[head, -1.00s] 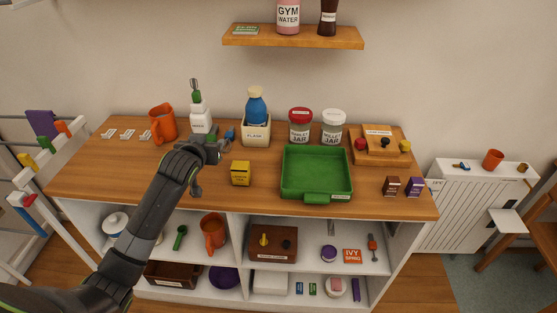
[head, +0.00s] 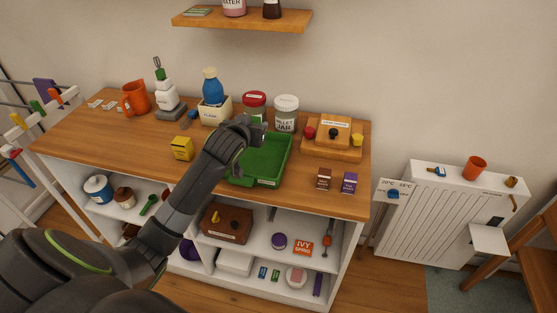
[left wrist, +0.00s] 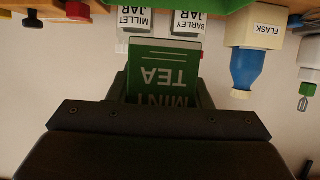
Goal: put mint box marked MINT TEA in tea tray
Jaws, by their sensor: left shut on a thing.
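The green mint box (left wrist: 165,62), lettered MINT TEA, is held between the fingers of my left gripper (left wrist: 165,92); its lettering is upside down in the left wrist view. In the head view my left gripper (head: 246,126) is at the back left part of the green tray (head: 265,160), seemingly above it. The box cannot be made out there, hidden by the gripper and arm. The tray stands on the wooden top, and its visible inside looks empty. My right gripper is not in view.
Behind the tray stand the barley jar (head: 254,104) and millet jar (head: 286,113). The flask (head: 212,88) is left of them. A yellow box (head: 182,148) stands left of the tray. A wooden stand with knobs (head: 333,139) and two small boxes (head: 323,179) are to the right.

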